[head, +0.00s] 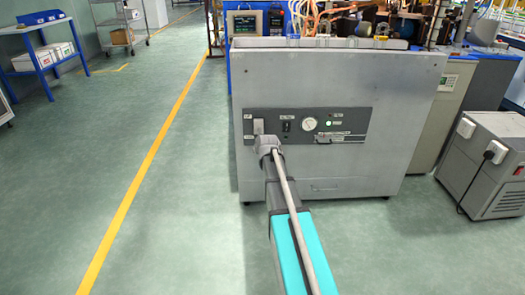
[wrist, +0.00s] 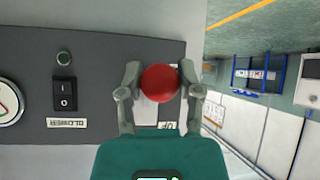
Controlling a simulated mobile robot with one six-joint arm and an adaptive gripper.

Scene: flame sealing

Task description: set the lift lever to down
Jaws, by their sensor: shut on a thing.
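The lift lever's red ball knob (wrist: 160,83) shows in the wrist view, between my two fingertips. My gripper (wrist: 160,86) is shut on this knob, one finger on each side. Behind it is the lever's pale plate (wrist: 147,113), with an upside-down label that seems to read UP (wrist: 167,125). In the head view my gripper (head: 266,146) is at the left end of the dark control panel (head: 352,137), over the lower part of the plate (head: 258,127). The knob is hidden there. The lever's shaft is hidden, so its exact tilt cannot be told.
Right of the lever in the head view are a black rocker switch (head: 287,126), a round gauge (head: 309,124) and a green lamp (head: 328,123). The grey cabinet (head: 400,95) carries the panel. A grey box unit (head: 480,165) stands at right.

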